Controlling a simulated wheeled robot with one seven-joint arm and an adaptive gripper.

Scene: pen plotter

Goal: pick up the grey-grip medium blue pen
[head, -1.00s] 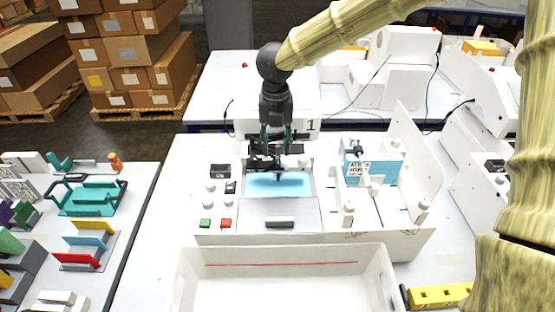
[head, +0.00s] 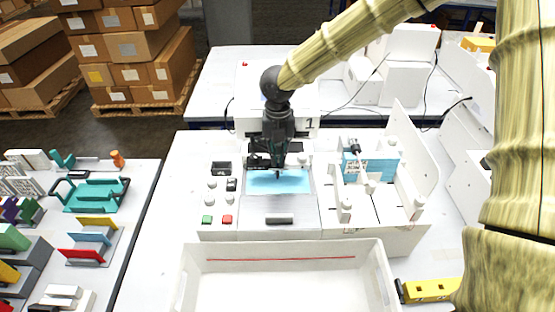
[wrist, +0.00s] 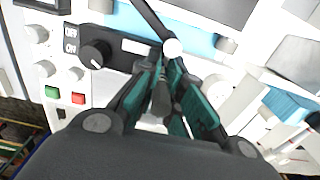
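The plotter (head: 221,236) is a white machine with a light blue sheet (head: 296,183) on its bed. My gripper (head: 277,160) is over the plotter's dark carriage, above the back of the sheet. In the wrist view, my gripper's teal-padded fingers (wrist: 167,65) point at the carriage and stand close together on either side of a narrow dark grey piece (wrist: 162,99). That piece may be the pen's grip. I cannot tell whether the fingers press on it. A small dark tip shows under the carriage in the head view. No medium blue part of a pen is clear.
A white open tray (head: 376,262) stands in front of the plotter. A white holder box (head: 412,228) with a light blue panel stands to its right. A dark knob (wrist: 95,53) and green and red buttons (wrist: 78,98) lie close left of my fingers.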

